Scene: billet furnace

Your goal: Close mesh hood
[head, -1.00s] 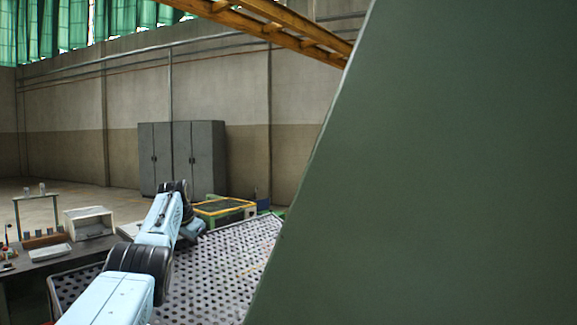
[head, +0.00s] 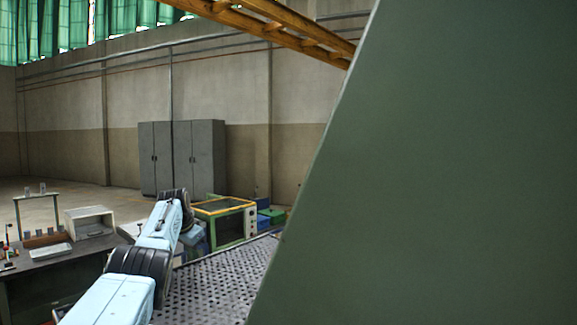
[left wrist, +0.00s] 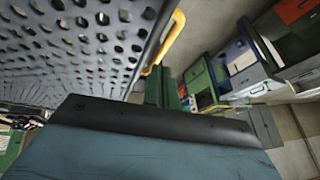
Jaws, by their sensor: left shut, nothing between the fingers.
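The mesh hood (head: 220,283) is a grey panel full of round holes, at the bottom centre of the head view, sloping behind my left arm. Its perforated sheet fills the upper left of the left wrist view (left wrist: 75,45), with a yellow handle (left wrist: 164,42) at its edge. My left gripper (head: 193,237) is at the far end of the light-blue arm, beside the hood's far edge in the picture. It is shut with nothing held. Its fingertips are mostly hidden, and I cannot tell whether it touches the hood. My right gripper is not in view.
A large dark green panel (head: 450,170) blocks the right half of the head view. A workbench (head: 60,258) with small items stands at left. Behind the hood is a yellow-and-green framed unit (head: 225,210). Grey cabinets (head: 183,158) stand by the wall.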

